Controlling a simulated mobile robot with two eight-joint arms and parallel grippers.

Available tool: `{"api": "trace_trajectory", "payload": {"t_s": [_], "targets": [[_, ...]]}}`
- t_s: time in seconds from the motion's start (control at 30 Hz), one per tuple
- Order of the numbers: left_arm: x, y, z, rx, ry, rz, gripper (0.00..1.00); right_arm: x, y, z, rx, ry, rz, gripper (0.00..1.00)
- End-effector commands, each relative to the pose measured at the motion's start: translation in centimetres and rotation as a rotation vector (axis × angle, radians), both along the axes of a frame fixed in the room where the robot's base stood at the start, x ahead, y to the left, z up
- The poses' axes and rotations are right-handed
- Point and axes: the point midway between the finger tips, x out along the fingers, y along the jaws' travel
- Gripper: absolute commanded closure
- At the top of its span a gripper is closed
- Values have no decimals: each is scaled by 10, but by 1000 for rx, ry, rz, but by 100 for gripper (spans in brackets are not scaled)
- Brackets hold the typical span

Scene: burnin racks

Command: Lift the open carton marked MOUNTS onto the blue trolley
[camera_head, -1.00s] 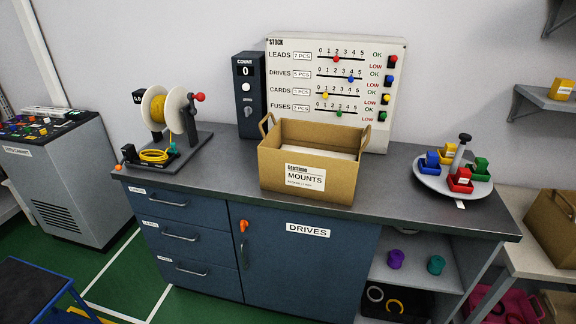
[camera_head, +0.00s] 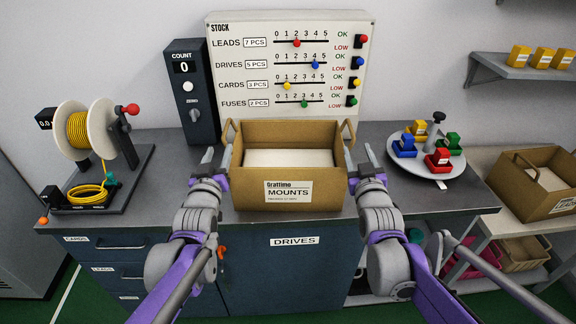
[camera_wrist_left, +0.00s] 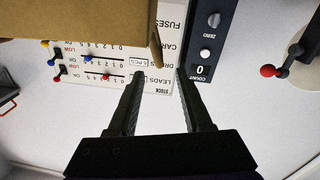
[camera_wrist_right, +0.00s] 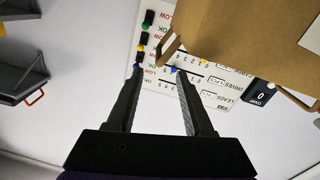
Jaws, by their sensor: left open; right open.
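The open carton marked MOUNTS (camera_head: 330,192) stands upright on the dark bench top, its label facing me and pale contents inside. A handle rises at each end. My left gripper (camera_head: 216,158) is open and empty beside the carton's left end; my right gripper (camera_head: 361,158) is open and empty beside its right end. In the left wrist view the carton (camera_wrist_left: 85,18) and a handle (camera_wrist_left: 155,48) lie just ahead of the fingers. In the right wrist view the carton (camera_wrist_right: 245,40) is similarly close. Neither handle is clearly between fingers. The blue trolley is out of view now.
The STOCK board (camera_head: 285,24) and COUNT box (camera_head: 187,100) stand behind the carton. A cable reel (camera_head: 100,130) is at the left, a round tray (camera_head: 398,168) of coloured bins at the right. Another carton (camera_head: 520,190) sits on the right-hand table.

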Motion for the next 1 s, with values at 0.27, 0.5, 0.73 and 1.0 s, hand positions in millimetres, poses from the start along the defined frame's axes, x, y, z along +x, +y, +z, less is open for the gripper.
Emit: {"api": "trace_trajectory", "payload": {"t_s": [0.27, 0.5, 0.73, 1.0], "targets": [[-1, 0, -1, 1, 1, 0, 50, -1, 0, -1, 0, 1, 0, 48], [7, 0, -1, 1, 1, 0, 50, 7, 0, 0, 1, 2, 0, 48], [43, 0, -1, 1, 2, 0, 50, 43, 0, -1, 1, 2, 0, 48], [88, 0, -1, 1, 2, 0, 50, 88, 0, -1, 1, 2, 0, 48]]}}
